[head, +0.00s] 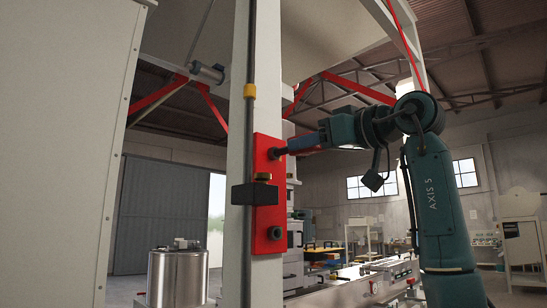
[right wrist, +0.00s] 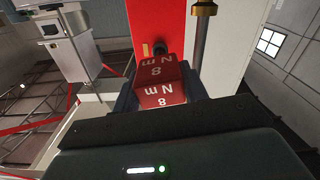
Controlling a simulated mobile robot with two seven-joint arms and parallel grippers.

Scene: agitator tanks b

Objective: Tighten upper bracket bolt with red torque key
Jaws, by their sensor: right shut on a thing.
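A red bracket plate (head: 268,215) is fixed to the white post. Its upper bolt spot, near the plate's top, is largely covered by the dark tip (head: 279,153) of the red torque key (head: 303,144). A dark lower bolt (head: 276,233) shows near the plate's bottom. My right gripper (head: 312,141) is shut on the key and holds it roughly level, pointing left at the plate. In the right wrist view the key (right wrist: 162,93) sits between both fingers, with "8 Nm" markings, and its dark tip (right wrist: 159,48) meets the plate; exact seating cannot be told. My left gripper is not in view.
A black block (head: 255,194) with a brass knob (head: 264,176) juts from the plate between the bolts. A dark pipe with a yellow collar (head: 249,91) runs down the white post (head: 240,120). A large pale cabinet (head: 65,150) fills the left.

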